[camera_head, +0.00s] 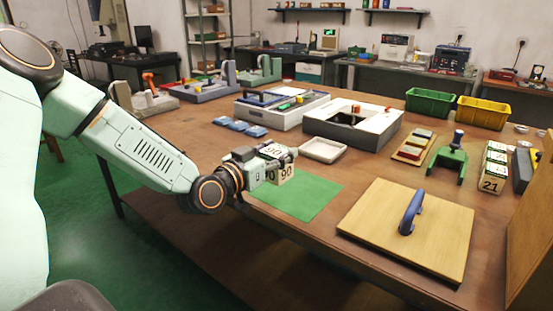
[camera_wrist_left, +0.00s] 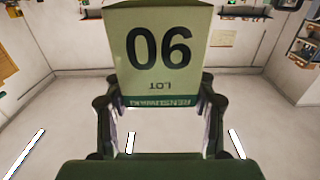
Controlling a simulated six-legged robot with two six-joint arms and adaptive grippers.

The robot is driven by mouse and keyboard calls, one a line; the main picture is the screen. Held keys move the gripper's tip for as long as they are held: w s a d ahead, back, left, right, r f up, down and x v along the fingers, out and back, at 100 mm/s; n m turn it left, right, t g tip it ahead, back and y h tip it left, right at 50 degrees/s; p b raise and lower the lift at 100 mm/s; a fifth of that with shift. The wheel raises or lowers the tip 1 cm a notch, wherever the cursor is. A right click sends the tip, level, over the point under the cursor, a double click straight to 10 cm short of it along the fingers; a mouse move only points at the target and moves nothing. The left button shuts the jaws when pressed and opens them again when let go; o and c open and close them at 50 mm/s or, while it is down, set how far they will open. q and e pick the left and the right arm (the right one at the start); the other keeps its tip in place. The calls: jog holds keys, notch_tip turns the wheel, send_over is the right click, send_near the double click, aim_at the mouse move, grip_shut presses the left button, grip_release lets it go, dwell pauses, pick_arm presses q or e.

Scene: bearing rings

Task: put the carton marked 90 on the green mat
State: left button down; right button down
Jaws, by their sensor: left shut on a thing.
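The carton marked 90 (camera_head: 286,174) is pale with black digits and sits in my left gripper (camera_head: 270,162), over the back left part of the green mat (camera_head: 311,200). In the left wrist view the carton (camera_wrist_left: 160,50) shows its number upside down, with LOT and a green band. The fingers of my left gripper (camera_wrist_left: 160,108) are closed against both its sides. I cannot tell whether the carton's underside touches the mat. The front and right of the mat are bare. My right gripper is not in view.
A wooden board with a blue handle (camera_head: 437,228) lies right of the mat. A white tray (camera_head: 323,151) stands just behind it. A carton marked 21 (camera_head: 491,184) stands at the right near a green clamp-like stand (camera_head: 449,163). Blue pieces (camera_head: 232,124) lie farther back.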

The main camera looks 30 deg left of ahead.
aim_at(276, 181)
pick_arm(q)
jog(key=shift+r, duration=0.65)
jog(key=shift+f, duration=0.1)
notch_tip(276, 181, down, 9)
jog(key=b, duration=0.4)
jog(key=shift+w+f, duration=0.1)
jog(key=shift+f, duration=0.2)
jog(key=shift+f+b, duration=0.2)
jog(key=shift+b, duration=0.25)
jog(key=c, duration=0.6)
grip_release()
jog(key=shift+c, duration=0.2)
jog(key=shift+o, duration=1)
